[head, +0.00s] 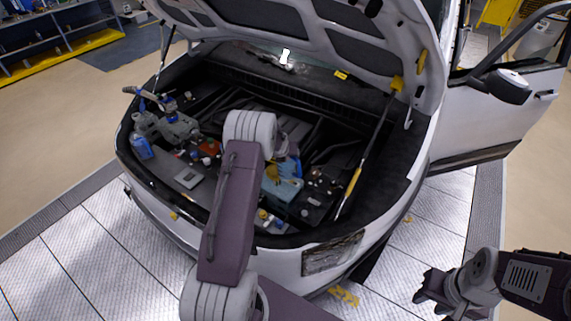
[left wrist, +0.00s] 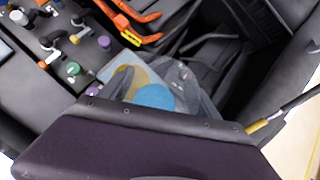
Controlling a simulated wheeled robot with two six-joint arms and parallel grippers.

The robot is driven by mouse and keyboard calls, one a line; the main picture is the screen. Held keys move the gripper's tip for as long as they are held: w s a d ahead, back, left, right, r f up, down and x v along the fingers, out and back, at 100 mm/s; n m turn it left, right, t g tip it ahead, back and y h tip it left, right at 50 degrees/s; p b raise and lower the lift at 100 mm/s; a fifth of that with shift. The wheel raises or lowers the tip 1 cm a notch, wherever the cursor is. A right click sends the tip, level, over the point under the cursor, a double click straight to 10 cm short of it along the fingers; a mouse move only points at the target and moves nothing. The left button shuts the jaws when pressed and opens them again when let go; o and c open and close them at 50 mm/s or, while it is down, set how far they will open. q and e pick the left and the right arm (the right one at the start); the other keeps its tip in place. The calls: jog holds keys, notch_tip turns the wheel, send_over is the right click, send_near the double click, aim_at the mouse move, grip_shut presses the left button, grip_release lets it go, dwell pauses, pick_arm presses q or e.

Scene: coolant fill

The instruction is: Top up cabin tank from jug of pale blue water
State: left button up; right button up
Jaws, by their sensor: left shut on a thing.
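A jug of blue liquid (head: 140,147) stands at the left front of the open engine bay, with a clear jug (head: 147,122) behind it. A pale blue translucent tank (head: 283,191) sits in the bay's right middle; it also shows in the left wrist view (left wrist: 122,70). My left gripper (head: 285,165) is over this tank, partly hidden by my arm. It is shut on a round blue thing (left wrist: 155,97) that looks like a cap; whether it still sits on the tank is unclear. My right gripper (head: 424,286) is open and empty outside the car, at lower right.
The raised hood (head: 330,40) hangs over the bay, with a prop strut (head: 365,150) on the right. Orange cables (left wrist: 135,18) and several coloured caps lie near the tank. An open door (head: 500,115) stands at right.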

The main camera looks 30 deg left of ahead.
pick_arm(q)
jog(key=b, duration=0.2)
jog(key=y+b, duration=0.1)
jog(key=b, duration=0.1)
jog(key=shift+a+r+t, duration=0.15)
jog(key=shift+r+t, duration=0.15)
jog(key=shift+r, duration=0.05)
pick_arm(e)
notch_tip(320, 180, down, 5)
jog(key=shift+f, duration=0.15)
jog(key=shift+s, duration=0.1)
